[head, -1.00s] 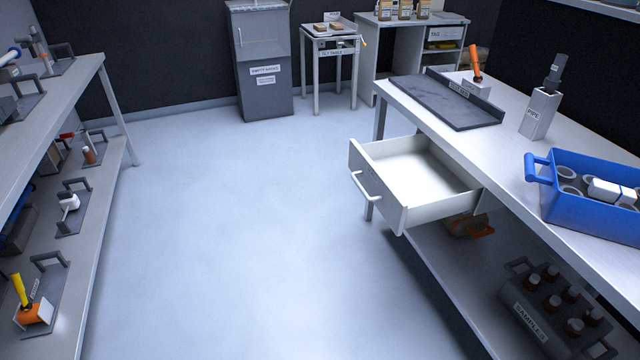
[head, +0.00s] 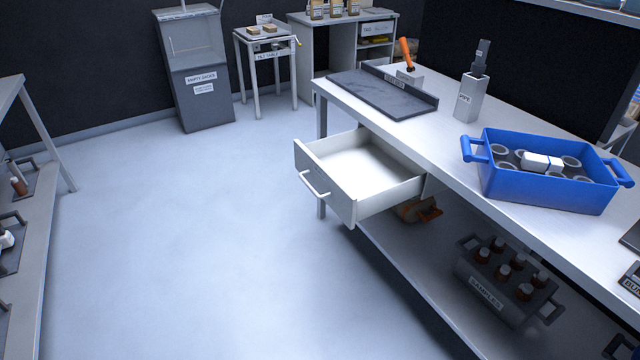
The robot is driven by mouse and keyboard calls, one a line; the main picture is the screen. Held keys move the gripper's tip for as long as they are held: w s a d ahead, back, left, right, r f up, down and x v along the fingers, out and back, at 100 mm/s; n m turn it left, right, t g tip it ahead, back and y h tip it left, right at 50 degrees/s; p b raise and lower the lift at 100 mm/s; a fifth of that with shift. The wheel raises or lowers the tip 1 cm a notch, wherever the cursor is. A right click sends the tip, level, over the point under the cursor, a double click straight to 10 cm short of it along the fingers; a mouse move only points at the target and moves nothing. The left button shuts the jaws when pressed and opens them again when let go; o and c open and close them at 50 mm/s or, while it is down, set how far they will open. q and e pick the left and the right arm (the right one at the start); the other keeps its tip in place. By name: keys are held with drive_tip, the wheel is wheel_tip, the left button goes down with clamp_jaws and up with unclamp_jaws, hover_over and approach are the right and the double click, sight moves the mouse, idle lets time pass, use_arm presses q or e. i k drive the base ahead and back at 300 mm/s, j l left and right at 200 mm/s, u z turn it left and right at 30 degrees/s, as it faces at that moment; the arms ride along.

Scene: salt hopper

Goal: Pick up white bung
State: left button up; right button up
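I cannot make out for certain which thing is the white bung. A white piece (head: 541,162) lies across grey round parts inside the blue crate (head: 545,192) on the right bench. Another white piece (head: 6,239) shows at the left edge on the lower shelf, cut off by the frame. A dark holder (head: 631,283) at the right edge has a partly cut-off label that seems to begin "BUN". Neither of my grippers is in view.
The right bench (head: 450,135) has an open, empty drawer (head: 357,172) jutting into the floor space. A samples rack (head: 505,280) stands on its lower shelf. A pipe holder (head: 468,100) and dark tray (head: 380,92) stand on top. The floor (head: 190,240) is clear.

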sight(532, 162)
drive_tip(key=z, duration=1.6)
drive_tip(key=i+j, duration=0.25)
drive_tip(key=i, duration=0.15)
drive_tip(key=i+j, duration=0.25)
drive_tip(key=i, duration=0.15)
drive_tip(key=i+j, duration=0.25)
drive_tip(key=i, duration=0.15)
